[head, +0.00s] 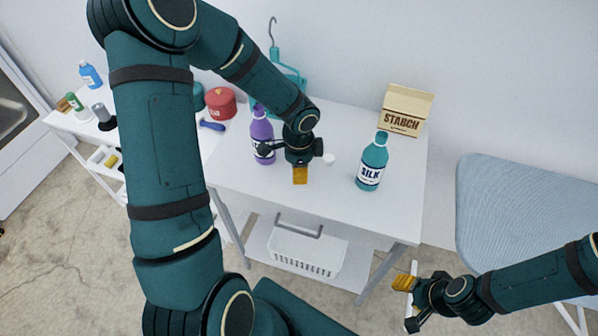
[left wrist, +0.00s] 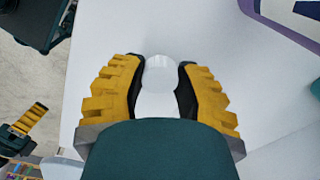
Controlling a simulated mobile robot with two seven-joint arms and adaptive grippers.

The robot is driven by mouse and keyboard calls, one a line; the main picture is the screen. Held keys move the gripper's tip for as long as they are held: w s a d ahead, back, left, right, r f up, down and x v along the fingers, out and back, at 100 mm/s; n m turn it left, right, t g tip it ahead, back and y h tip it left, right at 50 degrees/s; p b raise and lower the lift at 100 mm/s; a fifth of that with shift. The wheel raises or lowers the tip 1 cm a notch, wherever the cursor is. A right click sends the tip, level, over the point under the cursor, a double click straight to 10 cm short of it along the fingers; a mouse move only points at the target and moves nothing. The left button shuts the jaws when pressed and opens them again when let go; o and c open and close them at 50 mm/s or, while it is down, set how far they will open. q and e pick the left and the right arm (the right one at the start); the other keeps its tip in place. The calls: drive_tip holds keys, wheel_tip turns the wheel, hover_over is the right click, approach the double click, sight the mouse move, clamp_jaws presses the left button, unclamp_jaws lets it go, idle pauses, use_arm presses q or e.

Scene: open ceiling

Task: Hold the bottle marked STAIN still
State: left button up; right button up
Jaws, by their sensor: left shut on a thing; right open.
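A purple bottle (head: 262,138) stands on the white table, its label partly hidden by my left arm, so I cannot read STAIN on it. My left gripper (head: 301,176) is just right of that bottle, low over the table. In the left wrist view its yellow fingers (left wrist: 160,88) are shut on a small white round thing (left wrist: 160,70), which looks like a cap. A purple-edged shape with white (left wrist: 285,22) shows at that view's upper right. My right gripper (head: 408,302) is open and empty, beside the table's front right corner.
A white basket (head: 305,250) sits on the lower shelf. A blue ironing board (head: 520,210) is at right.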

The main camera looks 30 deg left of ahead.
use_arm(q)
wheel_tip(320, 180, up, 8)
drive_tip(key=shift+r+p, duration=0.1)
drive_tip(key=shift+p, duration=1)
use_arm(e)
drive_tip(key=r, duration=0.2)
drive_tip(key=shift+s+r, duration=0.3)
drive_tip(key=shift+r, duration=0.05)
drive_tip(key=shift+o, duration=0.5)
use_arm(q)
drive_tip(key=shift+d+f+n, duration=0.2)
drive_tip(key=shift+d+n, duration=0.1)
drive_tip(key=d+f+n, duration=0.1)
drive_tip(key=d+n, duration=0.1)
drive_tip(key=n, duration=0.1)
drive_tip(key=d+f+n, duration=0.1)
drive_tip(key=d+n, duration=0.1)
drive_tip(key=d, duration=0.1)
drive_tip(key=d+f+n, duration=0.2)
drive_tip(key=n, duration=0.1)
drive_tip(key=shift+s+d+n, duration=0.1)
drive_tip(key=shift+d+n, duration=0.2)
drive_tip(key=shift+d, duration=0.1)
drive_tip(key=shift+d+f+n, duration=0.3)
drive_tip(key=shift+d+n, duration=0.3)
drive_tip(key=shift+n, duration=0.2)
